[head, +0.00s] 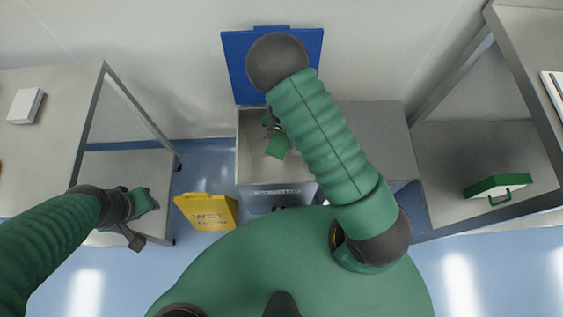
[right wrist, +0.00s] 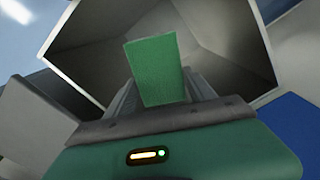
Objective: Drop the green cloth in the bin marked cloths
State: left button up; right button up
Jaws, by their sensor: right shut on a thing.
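The green cloth (head: 277,147) is held in my right gripper (head: 271,126), over the open mouth of the grey bin (head: 243,165). In the right wrist view, the cloth (right wrist: 156,72) stands out between the two fingers of my right gripper (right wrist: 160,98). The empty-looking bin interior (right wrist: 215,50) lies beyond it. The bin's blue lid (head: 240,62) is tilted up at the back. Its front label (head: 278,191) is too small to read surely. My left gripper (head: 138,220) is at the left, apart from the bin; its jaw opening is unclear.
A yellow wet-floor sign (head: 208,212) stands left of the bin. A steel table (head: 50,90) is at the left, with a white block (head: 25,106) on it. Steel shelving (head: 470,160) at the right holds a green-and-white case (head: 497,187).

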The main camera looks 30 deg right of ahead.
jog(key=shift+d, duration=0.1)
jog(key=o, duration=1.4)
jog(key=shift+r, duration=0.15)
jog(key=shift+r+p, duration=2.75)
jog(key=shift+r, duration=5.55)
